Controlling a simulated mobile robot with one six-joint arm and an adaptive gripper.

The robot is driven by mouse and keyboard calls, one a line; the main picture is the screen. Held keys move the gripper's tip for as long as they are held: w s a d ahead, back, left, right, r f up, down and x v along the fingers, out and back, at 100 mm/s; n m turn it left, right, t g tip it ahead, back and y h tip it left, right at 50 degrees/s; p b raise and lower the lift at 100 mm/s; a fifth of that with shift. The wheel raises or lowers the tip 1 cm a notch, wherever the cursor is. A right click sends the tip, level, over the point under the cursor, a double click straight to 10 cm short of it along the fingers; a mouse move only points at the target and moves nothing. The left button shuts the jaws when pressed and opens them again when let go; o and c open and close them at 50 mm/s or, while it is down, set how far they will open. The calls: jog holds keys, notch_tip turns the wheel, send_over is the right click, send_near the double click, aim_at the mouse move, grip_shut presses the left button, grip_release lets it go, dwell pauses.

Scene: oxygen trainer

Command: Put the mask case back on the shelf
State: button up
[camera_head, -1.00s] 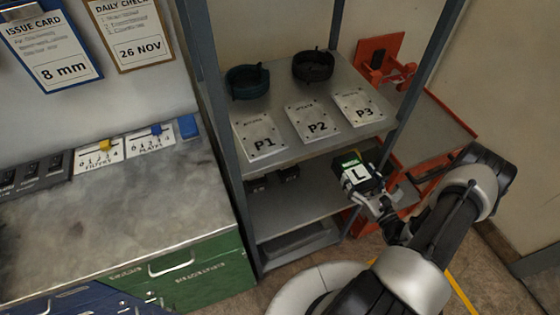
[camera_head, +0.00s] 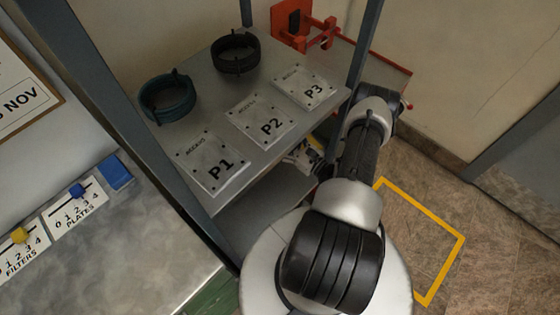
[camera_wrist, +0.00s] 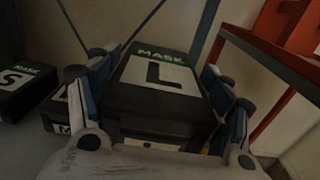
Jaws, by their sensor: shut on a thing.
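The mask case (camera_wrist: 150,98), black with a green MASK label and a white L panel, is between the fingers of my gripper (camera_wrist: 158,66) in the wrist view. The gripper is shut on its sides. In the head view, the upper shelf board hides most of my gripper and the case. The lower shelf (camera_head: 262,208) shows below the upper board. In the wrist view, a case marked S (camera_wrist: 25,92) and a case marked M (camera_wrist: 57,112) stand to the left of the held case. I cannot tell whether the held case touches the lower shelf.
The upper shelf (camera_head: 215,110) carries plates P1 (camera_head: 212,162), P2 (camera_head: 262,120) and P3 (camera_head: 305,87), a teal ring (camera_head: 168,98) and a black ring (camera_head: 237,54). Grey posts frame the shelf. A red stand (camera_head: 310,30) is behind it. Floor at the right is clear.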

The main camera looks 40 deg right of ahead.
notch_tip(320, 180, down, 13)
jog(key=b, duration=0.4)
jog(key=shift+w+r+b, duration=0.1)
jog(key=shift+r+b, duration=0.1)
jog(key=shift+b, duration=0.1)
jog(key=o, duration=1.6)
jog(key=shift+f, duration=0.15)
